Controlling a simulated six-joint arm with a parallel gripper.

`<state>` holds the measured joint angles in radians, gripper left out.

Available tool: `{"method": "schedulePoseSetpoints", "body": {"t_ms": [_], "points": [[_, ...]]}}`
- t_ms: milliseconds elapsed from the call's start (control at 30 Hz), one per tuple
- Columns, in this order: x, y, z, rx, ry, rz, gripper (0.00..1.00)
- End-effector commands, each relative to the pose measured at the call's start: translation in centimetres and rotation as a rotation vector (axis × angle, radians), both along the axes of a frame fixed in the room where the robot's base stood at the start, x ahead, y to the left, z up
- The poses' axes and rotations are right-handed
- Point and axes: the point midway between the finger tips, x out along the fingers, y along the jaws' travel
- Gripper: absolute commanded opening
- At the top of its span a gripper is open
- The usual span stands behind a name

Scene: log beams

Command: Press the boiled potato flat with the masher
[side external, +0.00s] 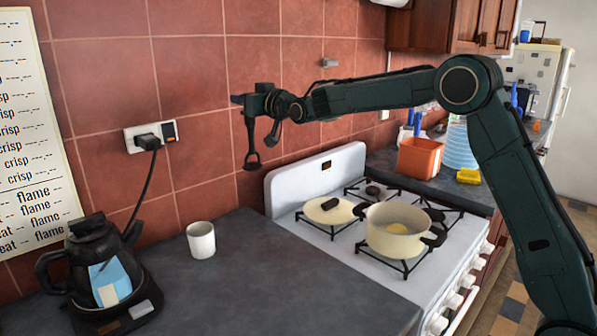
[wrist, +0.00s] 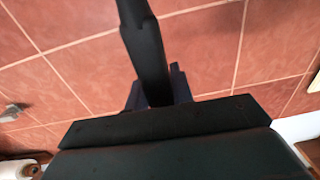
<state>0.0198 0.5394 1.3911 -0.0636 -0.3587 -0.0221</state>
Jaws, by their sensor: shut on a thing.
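The dark masher (side external: 250,138) hangs down from my gripper (side external: 256,104) in the side view, its looped head at the bottom. My gripper is shut on its upper end, high in front of the tiled wall. In the wrist view the dark handle (wrist: 145,50) rises from between the jaws; the masher's head is not distinguishable there. The yellowish potato (side external: 397,228) lies inside the cream pot (side external: 384,246) on the stove. The masher is up and left of the pot, well apart from it. The pot and potato are not seen in the wrist view.
The pot's lid (side external: 327,212) lies on a back-left burner of the white stove (side external: 318,176). A white mug (side external: 201,240) and a black kettle (side external: 95,262) stand on the dark counter. An orange container (side external: 420,158) is beyond the stove. The counter's middle is clear.

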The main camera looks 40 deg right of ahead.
Motion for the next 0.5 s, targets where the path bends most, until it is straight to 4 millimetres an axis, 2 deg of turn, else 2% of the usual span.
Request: {"method": "schedulePoseSetpoints", "body": {"t_ms": [267, 500], "points": [[-1.0, -3.2, -1.7, 0.001, 0.001, 0.002, 0.0], [-3.6, -8.2, -4.6, 0.003, 0.001, 0.017, 0.0]]}}
